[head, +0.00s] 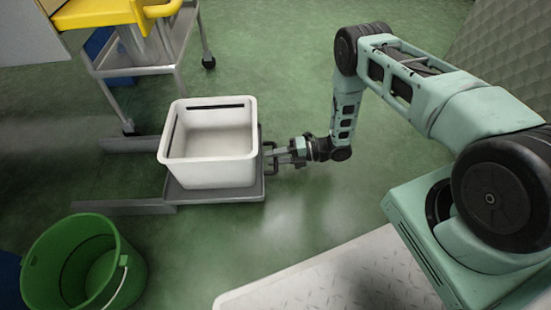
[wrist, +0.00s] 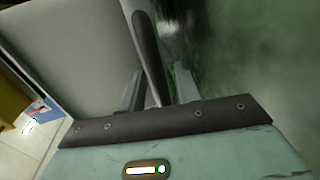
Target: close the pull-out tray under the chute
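The pull-out tray (head: 215,195) is a flat grey plate low above the green floor, with a white open bin (head: 212,168) standing on it. The tray is pulled out to the right along its rails. Its dark handle (head: 270,146) is on the right edge. My gripper (head: 277,153) is at this handle, reaching in from the right. In the wrist view the handle bar (wrist: 150,60) runs between the two fingers (wrist: 160,90), with small gaps seeming to show on both sides. I cannot make out a chute for sure.
Grey floor rails (head: 125,207) extend left of the tray. A green bucket (head: 82,262) stands at the lower left. A wheeled grey cart (head: 150,55) with a yellow item (head: 100,14) is at the upper left. Open floor lies behind and right of the tray.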

